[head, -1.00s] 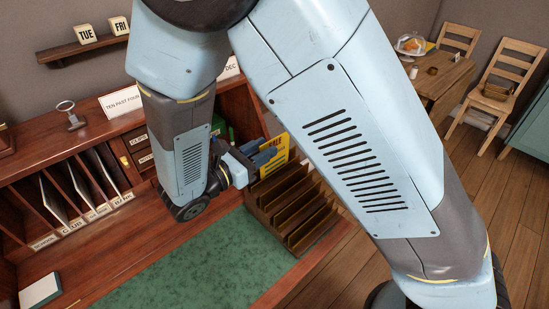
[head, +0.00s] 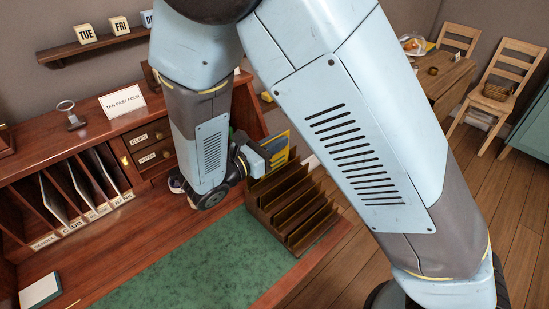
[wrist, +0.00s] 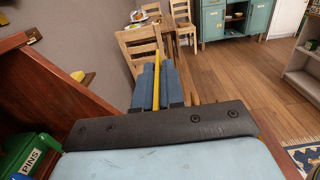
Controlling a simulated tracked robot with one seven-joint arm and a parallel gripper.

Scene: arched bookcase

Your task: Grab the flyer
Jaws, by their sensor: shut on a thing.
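The flyer (head: 281,147), yellow with a darker part, shows upright at the back of a dark wooden stepped rack (head: 318,231). Its lower edge is hidden, so I cannot tell whether it still rests in a slot. My gripper (head: 266,154) reaches to it from the left and is shut on it. In the wrist view, the flyer appears edge-on as a thin yellow strip (wrist: 157,60) between the blue fingers of my gripper (wrist: 155,84).
The rack stands at the right end of the desk's green mat (head: 185,262). The desk's pigeonholes (head: 75,190) and drawers are at left. A green pins box (wrist: 28,158) is near the gripper. Chairs (head: 500,85) and a table stand farther off, beyond open floor.

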